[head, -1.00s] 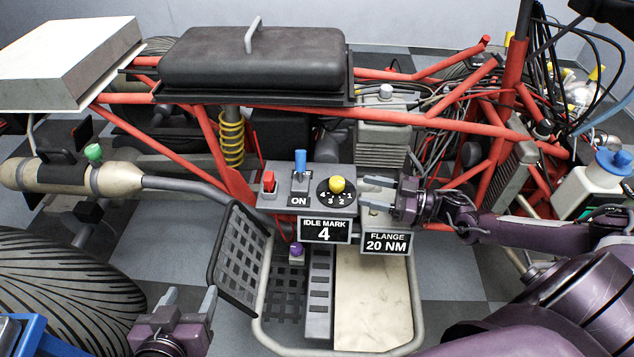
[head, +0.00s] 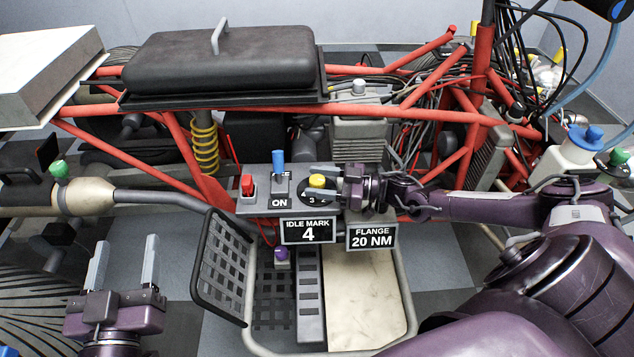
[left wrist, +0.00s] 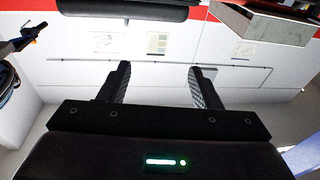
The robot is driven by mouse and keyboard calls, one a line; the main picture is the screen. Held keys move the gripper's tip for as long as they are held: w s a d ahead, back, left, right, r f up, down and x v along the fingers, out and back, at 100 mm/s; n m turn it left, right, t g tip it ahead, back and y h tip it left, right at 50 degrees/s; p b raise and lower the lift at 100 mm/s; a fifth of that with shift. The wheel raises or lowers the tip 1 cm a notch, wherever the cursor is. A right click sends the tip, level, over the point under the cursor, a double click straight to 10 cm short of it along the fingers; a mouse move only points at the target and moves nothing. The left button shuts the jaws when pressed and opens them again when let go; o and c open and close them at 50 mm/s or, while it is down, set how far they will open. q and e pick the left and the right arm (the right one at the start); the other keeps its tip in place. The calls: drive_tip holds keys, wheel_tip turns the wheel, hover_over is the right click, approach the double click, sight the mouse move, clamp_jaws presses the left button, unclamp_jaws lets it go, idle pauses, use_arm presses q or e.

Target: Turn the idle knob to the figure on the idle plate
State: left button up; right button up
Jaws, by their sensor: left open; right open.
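The gripper hides part of the dial, and the knob's pointer is not clear. My left gripper (head: 123,262) is open and empty at the lower left, well away from the panel; its fingers show in the left wrist view (left wrist: 157,85).
Left of the knob are a blue-handled switch (head: 279,170) marked ON and a red switch (head: 247,186). A "FLANGE 20 NM" plate (head: 371,237) hangs at the right. Red frame tubes (head: 400,115) run behind. A black mesh pedal plate (head: 222,258) stands below left.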

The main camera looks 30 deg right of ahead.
drive_tip(key=shift+w+a, duration=0.2)
drive_tip(key=shift+a, duration=0.05)
use_arm(q)
drive_tip(key=shift+r+t, duration=0.3)
drive_tip(key=shift+r, duration=0.25)
